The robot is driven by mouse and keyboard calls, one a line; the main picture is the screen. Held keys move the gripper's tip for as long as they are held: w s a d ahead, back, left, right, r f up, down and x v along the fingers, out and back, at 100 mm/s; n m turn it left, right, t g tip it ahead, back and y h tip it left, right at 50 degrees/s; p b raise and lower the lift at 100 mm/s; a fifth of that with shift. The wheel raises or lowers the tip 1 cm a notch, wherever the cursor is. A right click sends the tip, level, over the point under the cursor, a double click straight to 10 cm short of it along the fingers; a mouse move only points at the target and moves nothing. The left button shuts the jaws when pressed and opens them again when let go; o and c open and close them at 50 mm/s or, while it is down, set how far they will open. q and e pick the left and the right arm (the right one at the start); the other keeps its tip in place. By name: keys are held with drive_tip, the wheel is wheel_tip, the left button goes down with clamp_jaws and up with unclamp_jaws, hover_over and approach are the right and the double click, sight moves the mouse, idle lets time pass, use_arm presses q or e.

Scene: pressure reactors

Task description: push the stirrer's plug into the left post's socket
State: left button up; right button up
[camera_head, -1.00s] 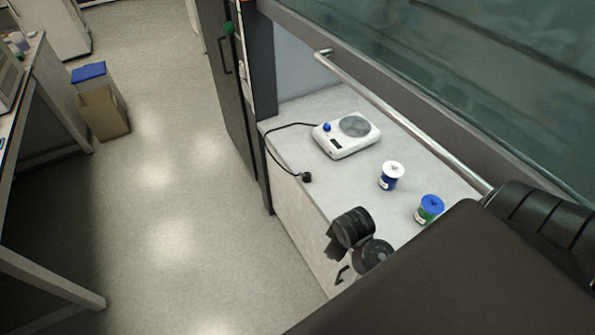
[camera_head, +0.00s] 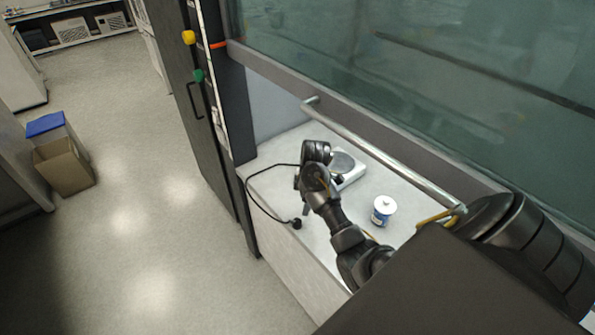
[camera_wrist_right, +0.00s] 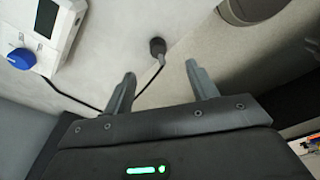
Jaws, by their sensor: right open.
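The stirrer (camera_head: 352,176) is white with a grey round plate and stands on the counter, partly hidden behind my right arm. Its blue knob (camera_wrist_right: 22,59) shows in the wrist view. Its black cord hangs in a loop over the counter's left edge, and the black plug (camera_head: 297,224) lies near the front edge. My right gripper (camera_head: 305,203) is above the counter between stirrer and plug. In the wrist view its open, empty fingers (camera_wrist_right: 160,70) point toward the plug (camera_wrist_right: 157,46), which is just beyond the tips. The left post (camera_head: 230,105) is dark; I cannot make out its socket. My left gripper is not in view.
A white-lidded jar (camera_head: 384,211) stands on the counter right of my arm. A metal handle bar (camera_head: 375,150) runs along the hood's sash. Yellow (camera_head: 188,37) and green (camera_head: 198,75) knobs sit by the post. The floor at left is clear near the counter.

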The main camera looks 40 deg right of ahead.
drive_tip(key=b, duration=0.4)
hover_over(297, 221)
drive_tip(key=d, duration=0.1)
drive_tip(key=f, duration=0.4)
drive_tip(key=s+f, duration=0.1)
drive_tip(key=shift+d+f, duration=0.15)
drive_tip(key=shift+f, duration=0.25)
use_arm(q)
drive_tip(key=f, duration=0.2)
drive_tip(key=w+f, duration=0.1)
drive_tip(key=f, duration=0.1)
use_arm(e)
drive_tip(key=shift+w, duration=0.15)
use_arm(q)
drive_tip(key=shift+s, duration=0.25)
use_arm(e)
drive_tip(key=shift+f, duration=0.1)
drive_tip(key=f, duration=0.3)
drive_tip(key=a+f, duration=0.1)
drive_tip(key=f, duration=0.1)
drive_tip(key=shift+w, duration=0.4)
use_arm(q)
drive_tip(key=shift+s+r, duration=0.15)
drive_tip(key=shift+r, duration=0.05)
